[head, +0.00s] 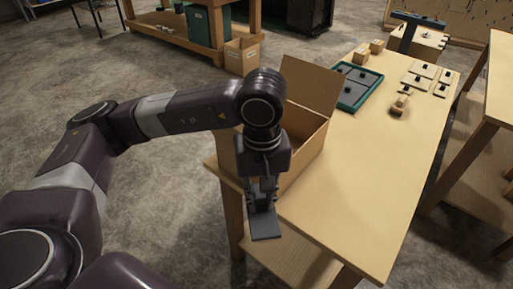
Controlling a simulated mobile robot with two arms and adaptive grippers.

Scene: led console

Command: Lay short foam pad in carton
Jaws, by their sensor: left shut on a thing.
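My left gripper (261,203) is shut on a flat dark grey piece, which looks like the short foam pad (265,227). The pad sticks out below the fingers, in front of the carton's near side in the picture. The open cardboard carton (311,150) stands on the near left end of the wooden table, with one flap (312,86) raised at the back. My left arm and gripper cover much of the carton's left part and opening, so its inside is mostly hidden. My right gripper is not in view.
The table (365,195) is bare right of the carton. Behind it lie a green-rimmed tray (347,105) with dark pads, several wooden blocks with dark knobs, and a small wooden piece (400,105). Another bench (500,130) stands at the right.

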